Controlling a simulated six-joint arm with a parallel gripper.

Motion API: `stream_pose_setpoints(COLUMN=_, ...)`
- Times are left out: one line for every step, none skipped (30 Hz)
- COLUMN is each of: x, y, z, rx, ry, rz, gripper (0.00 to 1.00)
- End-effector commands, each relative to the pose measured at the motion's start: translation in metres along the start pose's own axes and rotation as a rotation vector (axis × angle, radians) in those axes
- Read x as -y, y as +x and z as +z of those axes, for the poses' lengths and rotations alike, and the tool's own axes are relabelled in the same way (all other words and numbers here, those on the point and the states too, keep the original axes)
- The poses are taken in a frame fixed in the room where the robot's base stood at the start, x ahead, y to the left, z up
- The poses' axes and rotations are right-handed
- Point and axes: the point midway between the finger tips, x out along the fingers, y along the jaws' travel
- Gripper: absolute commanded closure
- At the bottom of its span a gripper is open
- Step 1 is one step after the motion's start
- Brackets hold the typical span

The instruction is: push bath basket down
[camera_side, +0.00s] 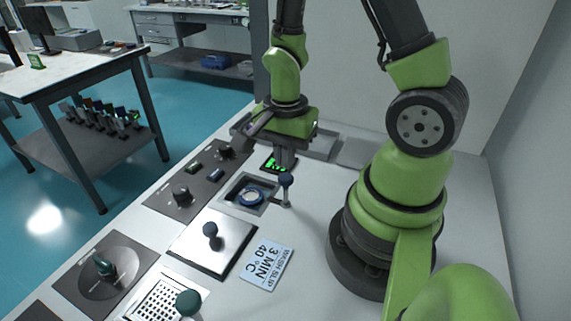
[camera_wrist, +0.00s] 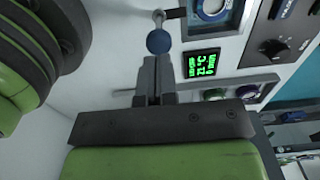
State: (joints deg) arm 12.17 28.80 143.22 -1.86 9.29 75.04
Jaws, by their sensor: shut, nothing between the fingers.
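The bath (camera_side: 241,187) is a square grey recess in the white table, with a round blue-rimmed basket (camera_side: 251,197) in it. A thin upright rod with a dark blue ball knob (camera_side: 286,180) stands at the basket's right side. My gripper (camera_side: 286,168) is shut and empty, pointing down just above the knob; I cannot tell whether they touch. In the wrist view the shut fingertips (camera_wrist: 157,60) are close to the blue knob (camera_wrist: 159,41), and part of the blue basket (camera_wrist: 212,9) shows at the top edge.
A green-lit display (camera_side: 273,164) lies behind the bath. A dark panel with knobs (camera_side: 182,194) is at left. Bare table lies right of the card.

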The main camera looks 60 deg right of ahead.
Motion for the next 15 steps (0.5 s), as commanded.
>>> stream_pose_setpoints(x=-0.002, y=0.009, z=0.0, rx=0.002, ry=0.001, rz=0.008, gripper=1.0)
stream_pose_setpoints(x=-0.001, y=0.01, z=0.001, rx=0.004, ry=0.002, rz=0.004, gripper=1.0)
stream_pose_setpoints(x=-0.001, y=0.012, z=0.001, rx=0.006, ry=0.003, rz=0.002, gripper=1.0)
stream_pose_setpoints(x=0.0, y=0.014, z=0.001, rx=0.007, ry=0.002, rz=0.001, gripper=1.0)
stream_pose_setpoints(x=0.0, y=0.016, z=0.001, rx=0.007, ry=0.002, rz=0.001, gripper=1.0)
stream_pose_setpoints(x=0.0, y=0.018, z=0.001, rx=0.006, ry=0.002, rz=-0.001, gripper=1.0)
stream_pose_setpoints(x=0.0, y=0.02, z=0.001, rx=0.006, ry=0.001, rz=0.0, gripper=1.0)
stream_pose_setpoints(x=0.0, y=0.021, z=0.001, rx=0.005, ry=0.002, rz=0.0, gripper=1.0)
stream_pose_setpoints(x=0.0, y=0.022, z=0.0, rx=0.004, ry=0.002, rz=-0.001, gripper=1.0)
stream_pose_setpoints(x=0.0, y=0.023, z=0.0, rx=0.003, ry=0.001, rz=-0.002, gripper=1.0)
stream_pose_setpoints(x=0.0, y=0.024, z=0.0, rx=0.002, ry=0.0, rz=-0.002, gripper=1.0)
stream_pose_setpoints(x=0.0, y=0.024, z=0.0, rx=0.002, ry=0.001, rz=-0.001, gripper=1.0)
stream_pose_setpoints(x=0.0, y=0.025, z=0.0, rx=0.001, ry=0.001, rz=-0.001, gripper=1.0)
stream_pose_setpoints(x=0.0, y=0.025, z=0.0, rx=0.001, ry=0.001, rz=-0.001, gripper=1.0)
stream_pose_setpoints(x=0.0, y=0.025, z=0.0, rx=0.001, ry=0.0, rz=-0.001, gripper=1.0)
